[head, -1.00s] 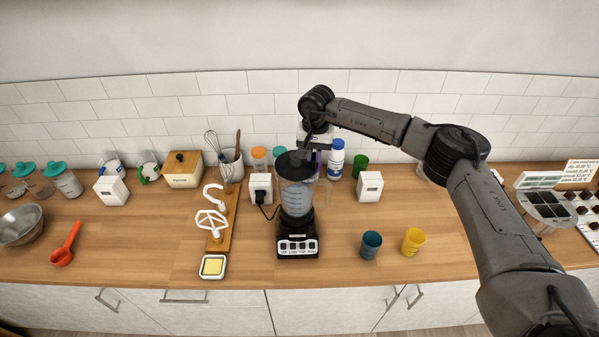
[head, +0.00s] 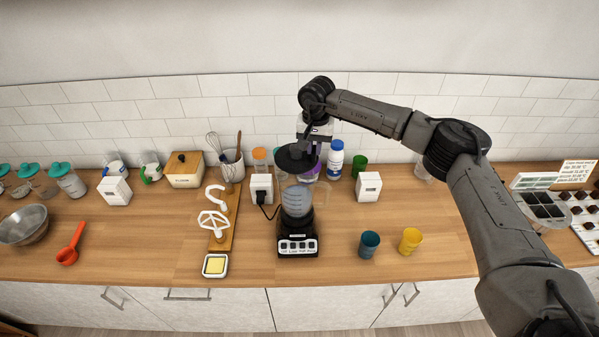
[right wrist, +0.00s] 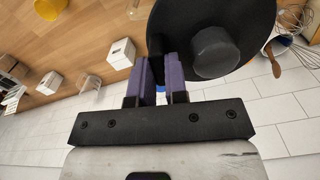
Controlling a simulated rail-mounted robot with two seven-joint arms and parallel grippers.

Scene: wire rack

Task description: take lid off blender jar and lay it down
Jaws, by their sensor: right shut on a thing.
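The black round lid (head: 296,159) is held in the air by my right gripper (head: 312,147), above the blender jar. In the right wrist view the lid (right wrist: 238,30) with its raised knob lies against the purple fingers of the gripper (right wrist: 161,72), which is shut on its edge. The clear blender jar (head: 297,201) stands upright on its black base (head: 298,240), with its top open below the lid. My left gripper is not in view.
A power plug box (head: 262,188) stands left of the blender and a white box (head: 368,187) to the right. Bottles, including a blue-capped one (head: 335,160), stand behind. Blue (head: 369,244) and yellow (head: 410,240) cups are at the front right. Bare counter lies between blender and cups.

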